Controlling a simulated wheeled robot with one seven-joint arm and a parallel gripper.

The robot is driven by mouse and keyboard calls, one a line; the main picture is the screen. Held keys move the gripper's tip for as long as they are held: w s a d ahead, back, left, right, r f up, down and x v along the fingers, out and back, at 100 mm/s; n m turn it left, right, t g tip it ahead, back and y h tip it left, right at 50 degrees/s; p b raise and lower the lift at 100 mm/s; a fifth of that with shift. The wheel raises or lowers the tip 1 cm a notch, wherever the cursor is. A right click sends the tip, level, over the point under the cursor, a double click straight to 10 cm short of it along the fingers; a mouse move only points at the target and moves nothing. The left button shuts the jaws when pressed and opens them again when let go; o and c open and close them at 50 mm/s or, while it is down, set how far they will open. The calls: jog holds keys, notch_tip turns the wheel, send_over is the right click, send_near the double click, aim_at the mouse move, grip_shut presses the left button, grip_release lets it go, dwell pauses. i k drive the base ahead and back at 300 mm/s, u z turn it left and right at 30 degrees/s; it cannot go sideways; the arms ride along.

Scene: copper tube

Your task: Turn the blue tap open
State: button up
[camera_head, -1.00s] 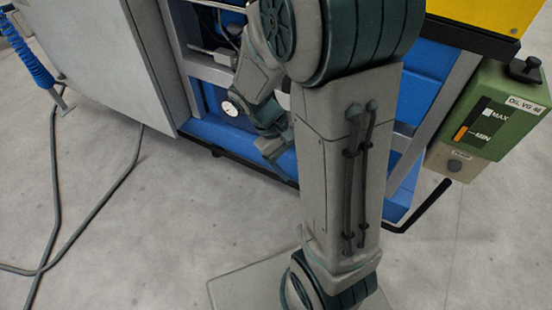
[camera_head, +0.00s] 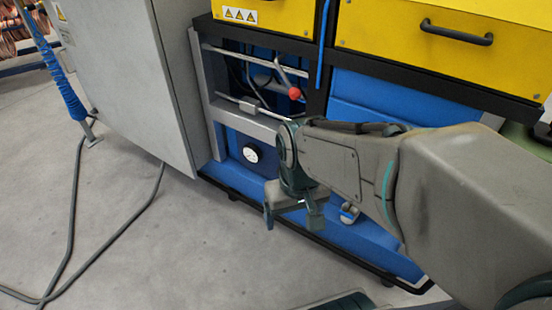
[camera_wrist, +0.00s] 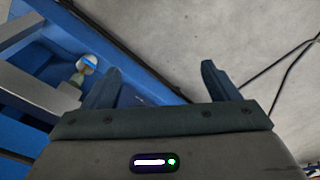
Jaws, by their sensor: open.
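What looks like the blue tap (camera_head: 349,213) is a small white and blue fitting low on the machine's blue base, just right of my gripper in the head view. In the wrist view a metal fitting with a white and blue top (camera_wrist: 84,66) shows at the upper left, outside the left finger. My gripper (camera_head: 291,214) points down in front of the blue base, with its fingers apart. In the wrist view the gripper (camera_wrist: 158,76) has nothing between its fingers. My forearm passes close above the tap in the head view.
A red-knobbed lever (camera_head: 294,93) and a round gauge (camera_head: 251,154) sit inside the machine frame. A grey cabinet door (camera_head: 130,70) stands at left. Yellow drawers (camera_head: 440,35) overhang above. Cables (camera_head: 70,215) lie on the floor at left; the front floor is mostly clear.

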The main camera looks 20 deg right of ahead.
aim_at(346, 215)
jog(key=z, duration=0.05)
jog(key=k, duration=1.15)
jog(key=u, duration=0.65)
jog(key=i, duration=0.85)
jog(key=z, duration=0.6)
